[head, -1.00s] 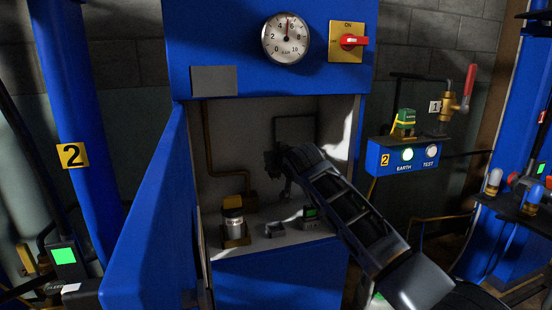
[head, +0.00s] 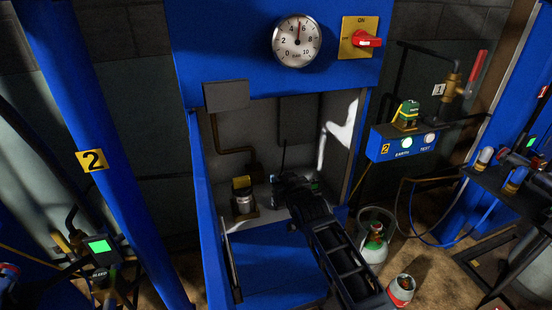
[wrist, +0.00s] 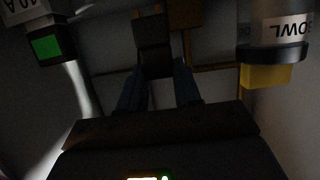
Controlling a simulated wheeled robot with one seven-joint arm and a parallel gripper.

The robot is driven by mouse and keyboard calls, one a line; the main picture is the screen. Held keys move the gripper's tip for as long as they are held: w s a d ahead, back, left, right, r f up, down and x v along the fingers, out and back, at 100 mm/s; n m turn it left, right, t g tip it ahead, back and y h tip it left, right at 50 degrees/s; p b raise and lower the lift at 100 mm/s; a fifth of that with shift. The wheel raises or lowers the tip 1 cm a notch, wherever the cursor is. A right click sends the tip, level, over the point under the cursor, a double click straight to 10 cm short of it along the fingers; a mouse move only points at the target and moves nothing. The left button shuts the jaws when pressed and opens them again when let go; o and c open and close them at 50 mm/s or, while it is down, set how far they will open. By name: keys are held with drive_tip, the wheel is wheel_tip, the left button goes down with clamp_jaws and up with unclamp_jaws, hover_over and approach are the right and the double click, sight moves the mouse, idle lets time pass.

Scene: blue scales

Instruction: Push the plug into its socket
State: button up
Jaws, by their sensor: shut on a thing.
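My gripper (wrist: 158,92) is shut on a dark block (wrist: 154,62), which I take to be the plug. The two bluish fingers stand on either side of it in the wrist view. In the head view my gripper (head: 290,188) is low over the shelf inside the blue cabinet, and my arm hides most of what it holds. I cannot clearly make out the socket. A brown box (wrist: 184,14) with a pipe shows beyond the block in the wrist view; whether the block touches it I cannot tell.
A unit with a green screen (wrist: 46,47) is on the other side. Cabinet walls enclose the shelf; its front is open.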

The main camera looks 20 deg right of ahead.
drive_tip(key=shift+s+f, duration=0.25)
drive_tip(key=shift+s, duration=0.05)
drive_tip(key=shift+f, duration=0.25)
drive_tip(key=shift+f+b, duration=1)
drive_tip(key=shift+b, duration=0.2)
drive_tip(key=shift+f+b, duration=0.5)
drive_tip(key=shift+f, duration=0.05)
idle(0.5)
drive_tip(key=o, duration=1.1)
drive_tip(key=shift+s, duration=0.1)
drive_tip(key=shift+p+v, duration=0.6)
drive_tip(key=shift+v, duration=3.25)
